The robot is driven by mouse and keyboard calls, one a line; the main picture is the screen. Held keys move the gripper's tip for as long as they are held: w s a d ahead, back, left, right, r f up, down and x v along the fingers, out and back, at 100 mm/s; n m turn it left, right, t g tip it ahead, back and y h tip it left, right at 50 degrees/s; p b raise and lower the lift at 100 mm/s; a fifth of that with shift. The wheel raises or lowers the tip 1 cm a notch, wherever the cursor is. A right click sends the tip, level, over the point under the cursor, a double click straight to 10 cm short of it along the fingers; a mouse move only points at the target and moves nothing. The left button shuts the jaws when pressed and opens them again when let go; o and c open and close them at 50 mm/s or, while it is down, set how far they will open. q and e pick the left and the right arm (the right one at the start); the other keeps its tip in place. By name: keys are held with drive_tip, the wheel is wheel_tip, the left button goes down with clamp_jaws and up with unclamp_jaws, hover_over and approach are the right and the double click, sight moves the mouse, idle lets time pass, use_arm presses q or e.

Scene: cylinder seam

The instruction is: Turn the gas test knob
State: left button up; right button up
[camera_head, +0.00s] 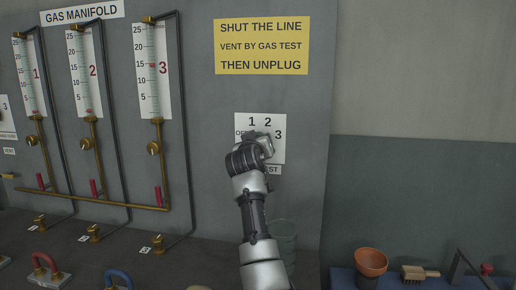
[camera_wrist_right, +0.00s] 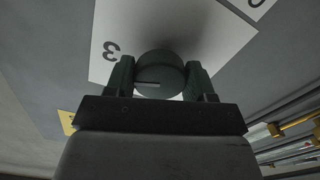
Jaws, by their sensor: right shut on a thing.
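The gas test knob (camera_wrist_right: 160,72) is a dark round knob with a pale pointer line, seen in the right wrist view. My right gripper (camera_wrist_right: 161,76) has one finger on each side of it and is shut on it. The pointer line lies toward the left of that view, below the upside-down 3. In the head view my right gripper (camera_head: 252,152) is at the white dial plate (camera_head: 279,152) and hides the knob. The plate shows 1, 2, 3 and part of an OFF mark. My left gripper is not in view.
A yellow sign (camera_head: 262,46) is above the dial plate. The gas manifold's gauges (camera_head: 147,70) and brass pipes (camera_head: 92,198) are on the wall to the left. Below right are an orange pot (camera_head: 371,262) and a brush (camera_head: 414,273). A greenish bucket (camera_head: 284,232) stands behind my forearm.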

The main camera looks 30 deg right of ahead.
drive_tip(key=shift+f+m, duration=0.2)
drive_tip(key=shift+m, duration=0.4)
drive_tip(key=o, duration=0.9)
drive_tip(key=shift+r, duration=0.1)
drive_tip(key=shift+o, duration=0.2)
drive_tip(key=b+v, duration=0.2)
drive_tip(key=v, duration=0.8)
drive_tip(key=shift+s+a+b, duration=0.3)
drive_tip(key=shift+b, duration=0.05)
drive_tip(key=shift+r, duration=0.1)
